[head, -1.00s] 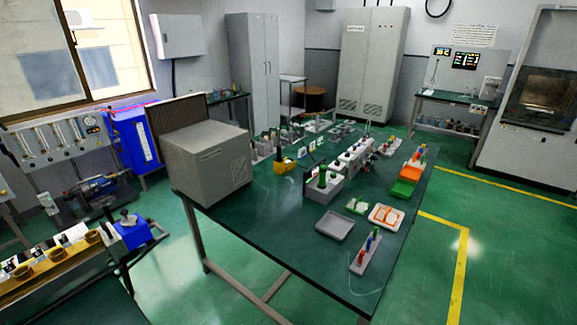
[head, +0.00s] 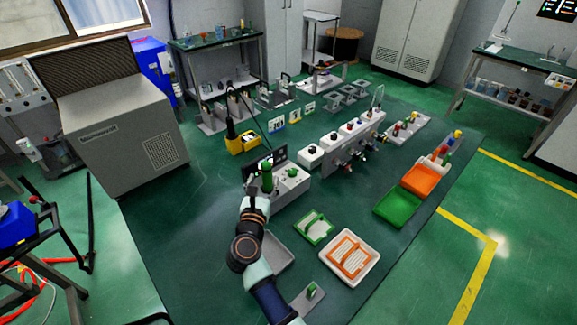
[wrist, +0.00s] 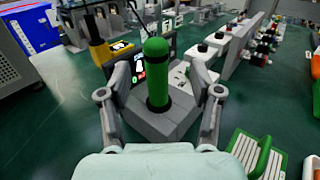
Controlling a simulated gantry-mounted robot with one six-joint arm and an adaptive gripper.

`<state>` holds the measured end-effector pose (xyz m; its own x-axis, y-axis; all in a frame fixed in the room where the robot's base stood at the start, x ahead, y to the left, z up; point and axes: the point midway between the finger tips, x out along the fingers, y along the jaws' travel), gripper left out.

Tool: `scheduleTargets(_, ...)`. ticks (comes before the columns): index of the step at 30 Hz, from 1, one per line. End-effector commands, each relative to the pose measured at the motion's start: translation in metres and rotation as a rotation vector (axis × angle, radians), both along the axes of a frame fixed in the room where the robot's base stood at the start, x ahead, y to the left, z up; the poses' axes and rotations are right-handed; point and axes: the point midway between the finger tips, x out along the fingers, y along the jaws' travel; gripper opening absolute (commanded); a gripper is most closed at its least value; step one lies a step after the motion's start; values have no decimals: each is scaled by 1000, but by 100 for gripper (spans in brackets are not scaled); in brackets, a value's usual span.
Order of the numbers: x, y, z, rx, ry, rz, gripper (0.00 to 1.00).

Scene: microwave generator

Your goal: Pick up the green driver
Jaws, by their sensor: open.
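A green upright cylinder with dark bands, which looks like the green driver (head: 267,180), stands at the near end of a grey device with a dark display (head: 292,186). In the wrist view the green driver (wrist: 158,70) appears between the two fingers of my open gripper (wrist: 160,112). No finger visibly touches it. Whether it is fully between the fingers or slightly beyond them I cannot tell. In the head view my gripper (head: 256,194) is just in front of it, and hides its lower part.
A second green handle (head: 312,290) stands in a rack at the near edge, partly hidden by my arm. A grey tray (head: 278,253), a small green-rimmed tray (head: 314,228) and a white tray (head: 349,258) lie nearby. A yellow holder (head: 243,143) stands behind left.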

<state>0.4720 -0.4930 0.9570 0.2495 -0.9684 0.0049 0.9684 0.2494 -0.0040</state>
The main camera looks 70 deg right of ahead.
Motion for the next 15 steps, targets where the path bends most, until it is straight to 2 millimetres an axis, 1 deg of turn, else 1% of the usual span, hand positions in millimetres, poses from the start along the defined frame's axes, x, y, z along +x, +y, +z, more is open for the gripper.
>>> scheduleTargets(4,0,-3,-2,6,-4,-5,64)
scheduleTargets(9,5,-23,-3,4,-2,-5,64)
scheduleTargets(13,7,-28,-2,3,-1,-4,64)
scheduleTargets(15,9,-37,-5,2,-3,-4,64)
